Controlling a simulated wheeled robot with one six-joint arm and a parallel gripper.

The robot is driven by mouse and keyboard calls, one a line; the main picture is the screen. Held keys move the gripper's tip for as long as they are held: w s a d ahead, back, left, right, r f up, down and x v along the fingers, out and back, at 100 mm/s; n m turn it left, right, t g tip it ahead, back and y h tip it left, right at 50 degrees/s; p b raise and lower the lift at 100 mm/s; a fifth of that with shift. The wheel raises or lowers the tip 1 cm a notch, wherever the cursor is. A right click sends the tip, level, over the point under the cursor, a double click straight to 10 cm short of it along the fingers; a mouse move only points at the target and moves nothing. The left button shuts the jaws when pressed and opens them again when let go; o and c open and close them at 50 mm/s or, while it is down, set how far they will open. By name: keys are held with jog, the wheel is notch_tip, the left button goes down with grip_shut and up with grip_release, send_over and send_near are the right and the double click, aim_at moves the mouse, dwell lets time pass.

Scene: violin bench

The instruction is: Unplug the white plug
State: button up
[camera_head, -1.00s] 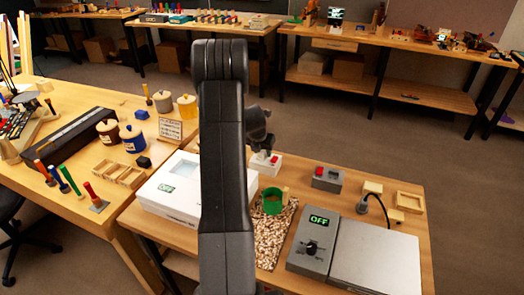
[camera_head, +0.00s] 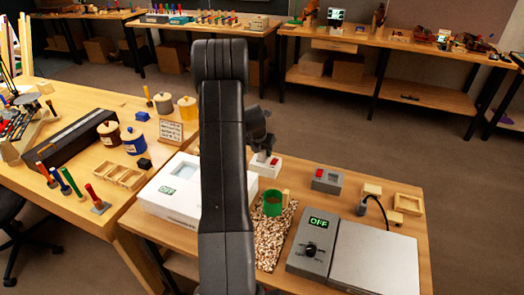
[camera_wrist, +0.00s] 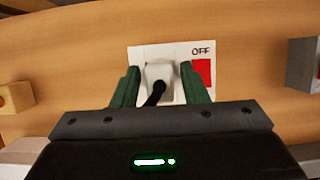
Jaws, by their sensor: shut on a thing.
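The white plug (camera_wrist: 159,76) sits at a white socket box marked OFF (camera_wrist: 147,52) with a red switch, seen in the wrist view. A black cord comes out of the plug toward my gripper. My gripper (camera_wrist: 160,82) has its two green fingers on either side of the plug and is shut on it. I cannot tell whether the plug's pins are in the socket. In the head view the white socket box (camera_head: 272,167) stands at the back of the near table, and my arm hides the plug.
A grey box with a red switch (camera_head: 327,180) stands to the right of the socket box. A green cup (camera_head: 273,202), a grey device reading OFF (camera_head: 312,245) and a white device (camera_head: 172,197) are nearer.

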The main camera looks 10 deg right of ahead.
jog(key=shift+r, duration=0.2)
jog(key=shift+r+p, duration=0.75)
jog(key=shift+p, duration=0.15)
notch_tip(320, 180, up, 7)
jog(key=p, duration=0.6)
jog(key=shift+f, duration=0.15)
